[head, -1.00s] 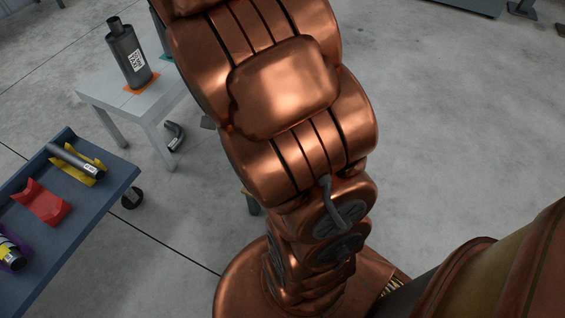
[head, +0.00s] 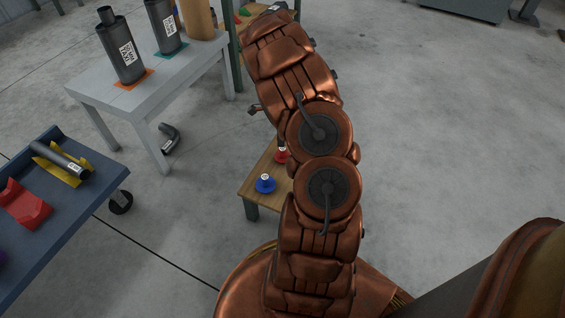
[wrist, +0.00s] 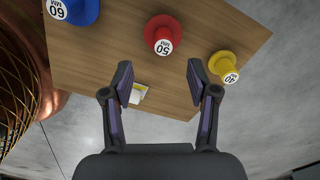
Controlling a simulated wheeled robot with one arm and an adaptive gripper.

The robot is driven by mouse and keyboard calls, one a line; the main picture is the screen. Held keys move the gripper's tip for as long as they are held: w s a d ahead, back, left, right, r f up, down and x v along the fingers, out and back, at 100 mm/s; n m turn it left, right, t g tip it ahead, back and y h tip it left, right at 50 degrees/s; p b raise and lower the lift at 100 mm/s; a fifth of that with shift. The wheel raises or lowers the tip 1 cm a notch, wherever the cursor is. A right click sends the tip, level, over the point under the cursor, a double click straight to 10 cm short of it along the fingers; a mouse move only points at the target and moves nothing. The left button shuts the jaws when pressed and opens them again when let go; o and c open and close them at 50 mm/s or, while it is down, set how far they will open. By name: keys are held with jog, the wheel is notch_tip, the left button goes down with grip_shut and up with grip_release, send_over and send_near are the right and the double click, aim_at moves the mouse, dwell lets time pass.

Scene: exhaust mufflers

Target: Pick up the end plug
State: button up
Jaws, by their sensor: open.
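Three flanged plugs stand on a small wooden table (wrist: 110,50) in the wrist view. A blue one marked 60 MM (wrist: 80,8) is at the upper left, cut by the frame edge. A red one marked 50 MM (wrist: 162,36) is at the top middle, and a yellow one marked 40 (wrist: 226,66) is at the right. My gripper (wrist: 160,80) is open and empty, its fingers spread below the red plug in the picture. The blue plug (head: 265,184) and part of the red plug (head: 282,155) also show in the head view, beside my arm. My gripper is hidden there.
A small white and yellow item (wrist: 138,94) lies near the left finger. A grey table (head: 100,86) bears dark mufflers (head: 121,50). A blue cart (head: 88,195) holds a pipe (head: 60,157) and a red cradle (head: 22,203).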

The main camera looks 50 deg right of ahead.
aim_at(282, 154)
jog(key=f, duration=0.3)
jog(key=shift+d+m, duration=0.3)
jog(key=shift+d, duration=0.1)
jog(key=shift+w+a+f+b, duration=0.1)
jog(key=shift+f+b, duration=0.8)
jog(key=shift+f, duration=0.85)
jog(key=shift+a+f+b, duration=0.1)
jog(key=shift+f+b, duration=0.75)
jog(key=shift+f, duration=0.85)
jog(key=shift+r, duration=0.1)
grip_shut()
